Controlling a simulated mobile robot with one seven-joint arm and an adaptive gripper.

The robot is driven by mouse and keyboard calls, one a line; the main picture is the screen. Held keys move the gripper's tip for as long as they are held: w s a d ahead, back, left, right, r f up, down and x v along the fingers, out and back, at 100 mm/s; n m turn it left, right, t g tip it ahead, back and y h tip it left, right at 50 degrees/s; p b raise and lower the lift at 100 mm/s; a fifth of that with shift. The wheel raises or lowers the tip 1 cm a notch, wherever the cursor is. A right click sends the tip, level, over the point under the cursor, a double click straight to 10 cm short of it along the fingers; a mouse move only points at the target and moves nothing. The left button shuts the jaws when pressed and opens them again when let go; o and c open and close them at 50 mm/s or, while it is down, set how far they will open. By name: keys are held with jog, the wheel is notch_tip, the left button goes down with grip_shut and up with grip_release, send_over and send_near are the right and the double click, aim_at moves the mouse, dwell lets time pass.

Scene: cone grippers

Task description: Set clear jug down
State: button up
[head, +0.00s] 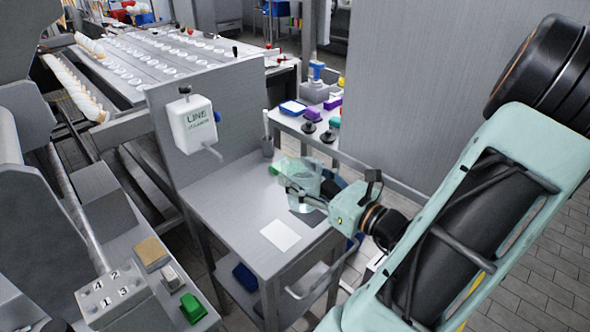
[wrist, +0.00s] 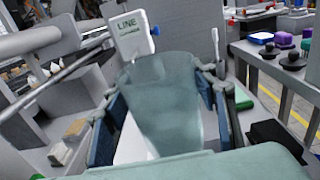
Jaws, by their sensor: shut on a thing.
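The clear jug (head: 303,190) is a see-through, slightly green vessel over the grey side table (head: 230,194). My gripper (head: 302,184) is shut on it from the right. In the wrist view the jug (wrist: 165,105) is upright between the two blue-grey finger pads of my gripper (wrist: 163,112).
A white "LINE" dispenser (head: 193,124) hangs on the panel behind the table. A grey holder with a brush (head: 267,146) and a green item (head: 274,169) stand at the back. The table's left part is clear.

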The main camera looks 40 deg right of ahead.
aim_at(312, 179)
jog(key=shift+s+a+r+p, duration=0.15)
jog(key=shift+s+r+p, duration=0.15)
jog(key=shift+s, duration=0.45)
jog(key=shift+s+a+r+p, duration=0.15)
jog(key=shift+s+r, duration=0.25)
jog(key=shift+s, duration=0.35)
jog(key=shift+s+a+r+p, duration=0.15)
jog(key=shift+s+r+p, duration=0.15)
jog(key=shift+s, duration=0.45)
